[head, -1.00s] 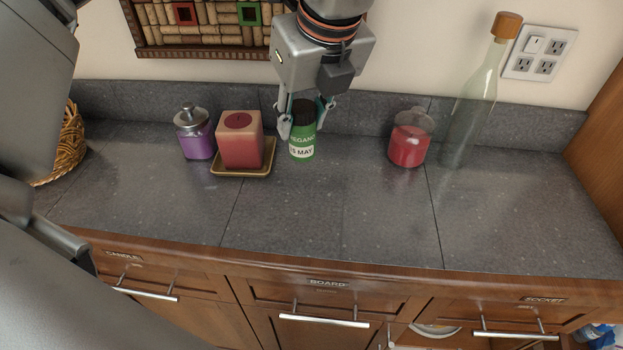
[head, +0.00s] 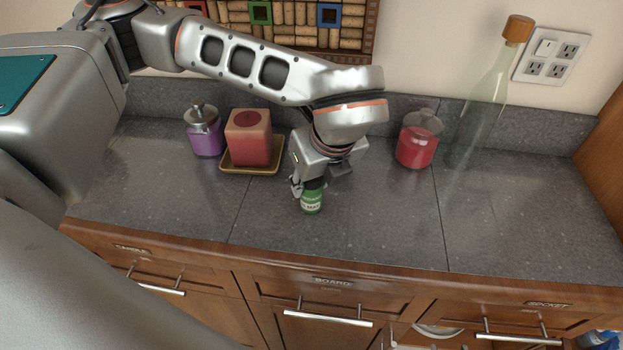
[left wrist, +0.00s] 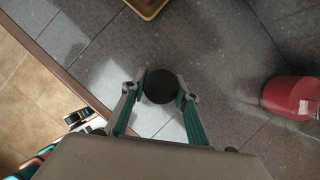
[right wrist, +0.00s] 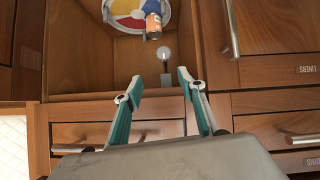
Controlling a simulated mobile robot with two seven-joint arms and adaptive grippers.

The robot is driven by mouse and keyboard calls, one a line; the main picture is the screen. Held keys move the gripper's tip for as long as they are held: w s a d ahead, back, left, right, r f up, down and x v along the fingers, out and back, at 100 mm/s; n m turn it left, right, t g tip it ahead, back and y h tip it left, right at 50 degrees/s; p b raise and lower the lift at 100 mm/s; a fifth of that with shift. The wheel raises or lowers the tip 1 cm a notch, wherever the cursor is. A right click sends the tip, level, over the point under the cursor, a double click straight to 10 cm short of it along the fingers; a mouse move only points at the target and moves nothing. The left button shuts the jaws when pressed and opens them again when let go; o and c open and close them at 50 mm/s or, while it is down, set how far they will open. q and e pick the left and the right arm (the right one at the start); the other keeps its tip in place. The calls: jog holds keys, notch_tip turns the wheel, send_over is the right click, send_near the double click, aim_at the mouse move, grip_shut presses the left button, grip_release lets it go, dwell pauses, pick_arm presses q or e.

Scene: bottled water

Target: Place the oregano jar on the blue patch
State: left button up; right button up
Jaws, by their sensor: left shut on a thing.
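The oregano jar (head: 312,203) is green with a dark lid and a pale label. My left gripper (head: 311,187) is shut on its upper part, toward the front of the counter; whether the jar touches the counter is unclear. In the left wrist view, the round dark lid (left wrist: 161,86) sits between the fingertips (left wrist: 162,88). A round plate (right wrist: 128,22) with red, yellow and blue sections shows inside an open cabinet space in the right wrist view, cut off at the top. My right gripper (right wrist: 158,84) is open and empty before that space.
An orange-labelled bottle (right wrist: 153,26) stands at the plate. On the counter (head: 370,225) are a purple jar (head: 206,138), a pink candle (head: 250,140) on a tray, a red jar (head: 416,148) and a tall glass bottle (head: 475,115). The front right counter is clear.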

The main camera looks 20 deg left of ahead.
pick_arm(q)
jog(key=shift+f, duration=0.1)
jog(key=o, duration=1.1)
